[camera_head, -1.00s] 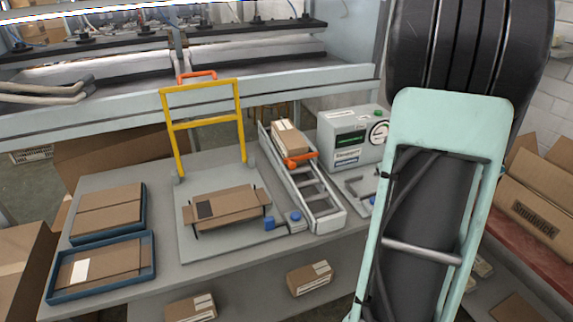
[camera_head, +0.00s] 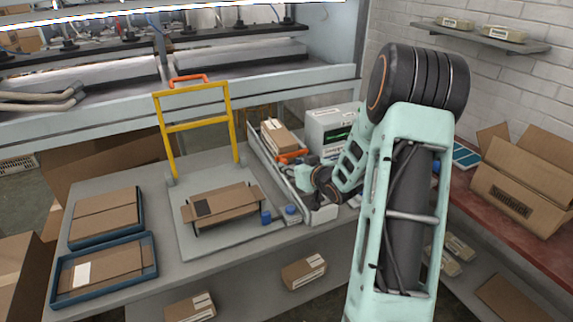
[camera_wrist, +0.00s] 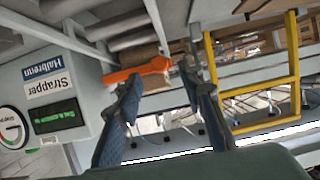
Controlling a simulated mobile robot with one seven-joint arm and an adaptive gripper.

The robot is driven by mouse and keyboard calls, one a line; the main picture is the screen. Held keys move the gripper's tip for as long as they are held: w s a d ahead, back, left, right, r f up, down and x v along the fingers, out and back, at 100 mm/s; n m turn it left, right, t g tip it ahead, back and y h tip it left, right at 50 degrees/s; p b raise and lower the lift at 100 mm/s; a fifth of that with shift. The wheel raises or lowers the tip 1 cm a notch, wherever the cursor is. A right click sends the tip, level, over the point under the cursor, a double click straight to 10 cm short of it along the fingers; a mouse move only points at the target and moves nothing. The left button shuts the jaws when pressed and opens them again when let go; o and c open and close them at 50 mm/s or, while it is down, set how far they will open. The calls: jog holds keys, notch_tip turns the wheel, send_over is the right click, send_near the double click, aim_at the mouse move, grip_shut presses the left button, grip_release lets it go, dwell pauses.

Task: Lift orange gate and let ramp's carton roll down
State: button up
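The orange gate (camera_head: 291,156) is a bar across the ramp (camera_head: 258,150), just below the brown carton (camera_head: 281,138), which rests on the ramp's upper part. In the wrist view, turned upside down, the orange gate (camera_wrist: 137,73) lies near the fingertips, with a brown carton face (camera_wrist: 150,86) partly showing behind it. My gripper (camera_wrist: 160,78) is open, its two blue-grey fingers apart. The left fingertip overlaps the gate in the picture; I cannot tell whether it touches. In the head view my wrist hides the ramp's lower right side.
A grey-green strapper box (camera_head: 330,125) stands right of the ramp, close to my arm. Blue trays (camera_head: 155,255) lie further left. An open carton (camera_head: 525,175) sits on the red bench at right.

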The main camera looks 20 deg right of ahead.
aim_at(285, 163)
jog(key=shift+x, duration=2.4)
grip_shut()
